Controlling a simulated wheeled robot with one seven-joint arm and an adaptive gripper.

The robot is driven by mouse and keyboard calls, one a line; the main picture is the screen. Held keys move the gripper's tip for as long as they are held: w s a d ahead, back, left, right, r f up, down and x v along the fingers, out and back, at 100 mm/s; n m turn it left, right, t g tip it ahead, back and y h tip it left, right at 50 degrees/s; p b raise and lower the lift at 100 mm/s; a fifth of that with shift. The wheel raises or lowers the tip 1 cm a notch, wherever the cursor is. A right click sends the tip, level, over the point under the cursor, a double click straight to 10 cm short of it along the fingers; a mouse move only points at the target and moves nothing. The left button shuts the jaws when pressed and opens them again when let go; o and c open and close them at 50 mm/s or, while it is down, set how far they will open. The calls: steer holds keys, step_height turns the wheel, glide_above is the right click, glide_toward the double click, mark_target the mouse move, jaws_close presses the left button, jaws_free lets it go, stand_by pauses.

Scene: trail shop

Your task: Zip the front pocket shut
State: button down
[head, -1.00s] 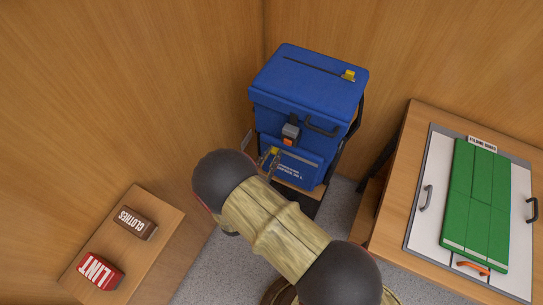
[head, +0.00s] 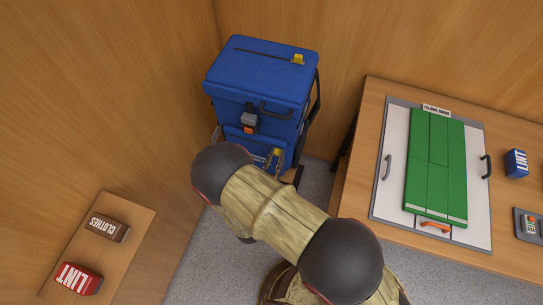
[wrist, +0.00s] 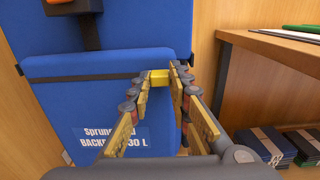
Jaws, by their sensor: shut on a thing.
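A blue backpack (head: 262,75) stands upright in the corner in the head view. Its front pocket (wrist: 95,105) fills the left of the wrist view, with a white label and a dark zip line along its top edge. A yellow zip pull (wrist: 159,76) is at the right end of that line. My gripper (wrist: 162,82) has its fingertips on both sides of the pull and is shut on it. In the head view my gripper (head: 274,157) is at the pocket's right side, and my arm hides part of the pocket.
A buckle (head: 249,122) hangs above the pocket. Another yellow pull (head: 298,59) is on the lid. A table with a green folded item (head: 436,165) on a board stands at right. A low bench (head: 118,255) with two labelled blocks is at left. Grey floor lies between.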

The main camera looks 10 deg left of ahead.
steer(key=shift+d, duration=0.2)
steer(key=c, duration=1.6)
jaws_free()
steer(key=shift+c, duration=0.2)
steer(key=s, duration=0.7)
steer(key=shift+s+a, duration=0.25)
steer(key=shift+a, duration=0.1)
